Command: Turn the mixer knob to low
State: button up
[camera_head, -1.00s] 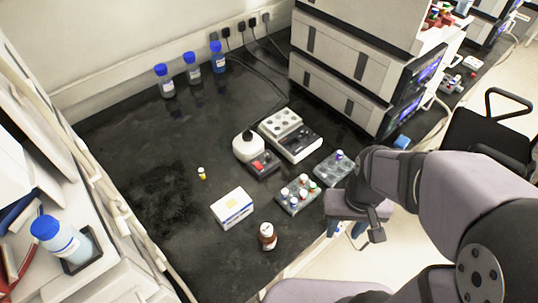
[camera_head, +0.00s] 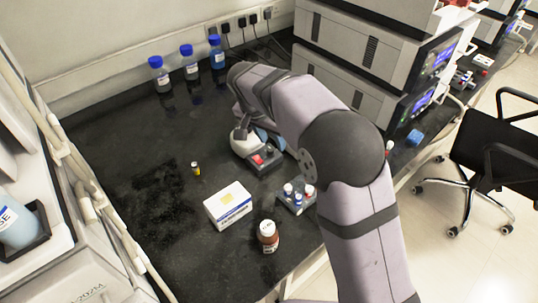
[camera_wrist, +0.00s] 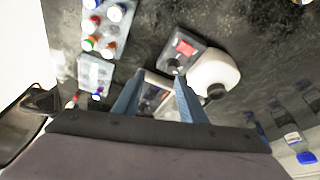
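The mixer (camera_head: 262,156) stands on the black bench, with a dark base, a red panel and a rounded white body; my arm hides part of it. In the wrist view the mixer (camera_wrist: 215,72) shows its white body with a black cup on top. A small dark knob (camera_wrist: 176,65) seems to sit beside the red panel. My gripper (camera_wrist: 158,92) has its two blue fingers apart with nothing held. It is above the bench, close to the mixer, with the heater block (camera_wrist: 155,95) seen between the fingers. I cannot tell the knob's setting.
A tube rack (camera_head: 297,197), a white box (camera_head: 228,205) and a brown bottle (camera_head: 268,235) stand in front. Blue-capped bottles (camera_head: 190,68) line the back wall. Stacked instruments (camera_head: 370,55) rise at the right. The left bench is mostly clear.

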aim_at(270, 149)
jog(key=shift+m, duration=0.3)
jog(key=shift+w+a+f, duration=0.15)
jog(key=shift+w+f, duration=0.45)
jog(key=shift+f, duration=0.6)
jog(key=shift+w+a+f, duration=0.15)
jog(key=shift+w+f, duration=0.4)
jog(key=shift+f, duration=0.7)
jog(key=shift+w+a+f, duration=0.15)
jog(key=shift+w+f, duration=0.45)
jog(key=shift+f, duration=0.6)
grip_shut()
